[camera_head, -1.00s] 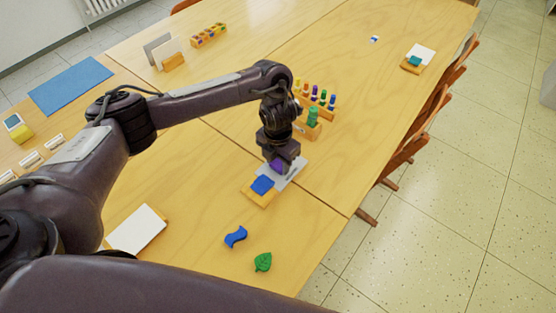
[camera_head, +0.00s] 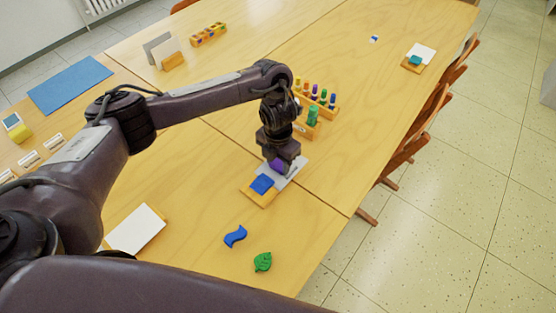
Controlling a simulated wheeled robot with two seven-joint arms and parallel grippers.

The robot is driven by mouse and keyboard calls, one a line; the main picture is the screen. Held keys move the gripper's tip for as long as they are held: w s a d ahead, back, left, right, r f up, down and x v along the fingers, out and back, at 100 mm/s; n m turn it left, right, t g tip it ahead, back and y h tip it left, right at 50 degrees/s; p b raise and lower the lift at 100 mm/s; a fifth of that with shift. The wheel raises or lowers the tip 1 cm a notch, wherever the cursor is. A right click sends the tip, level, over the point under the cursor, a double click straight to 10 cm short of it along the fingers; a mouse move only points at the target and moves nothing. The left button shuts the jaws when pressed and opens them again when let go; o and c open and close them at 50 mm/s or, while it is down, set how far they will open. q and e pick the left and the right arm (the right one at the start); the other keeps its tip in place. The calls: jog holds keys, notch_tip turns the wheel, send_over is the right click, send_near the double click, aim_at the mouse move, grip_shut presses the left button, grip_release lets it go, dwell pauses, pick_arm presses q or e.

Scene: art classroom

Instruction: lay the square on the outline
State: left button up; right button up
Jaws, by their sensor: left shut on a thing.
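My left gripper (camera_head: 282,162) is shut on a small purple piece (camera_head: 276,166). The gripper covers much of it, so I cannot tell its full shape. The piece is at or just above a pale sheet (camera_head: 291,175); I cannot tell whether it touches. A dark mark shows on the sheet beside the gripper, and any outline is too small or hidden to make out. A blue square-looking piece (camera_head: 262,184) lies on an orange wooden tray (camera_head: 258,198) that adjoins the sheet. My right gripper is not in view.
A wooden rack with coloured pegs (camera_head: 318,97) and a green peg-like object (camera_head: 313,116) stand just behind the gripper. A blue wavy piece (camera_head: 235,236) and a green leaf (camera_head: 263,262) lie in front. A white board (camera_head: 136,229) lies left. The table's right edge is close.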

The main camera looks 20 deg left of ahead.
pick_arm(q)
jog(key=o, duration=1)
jog(key=shift+o, duration=0.4)
jog(key=shift+o, duration=0.9)
jog(key=shift+r, duration=0.1)
jog(key=shift+r+p, duration=2.85)
jog(key=shift+r, duration=0.1)
jog(key=shift+s+f, duration=0.1)
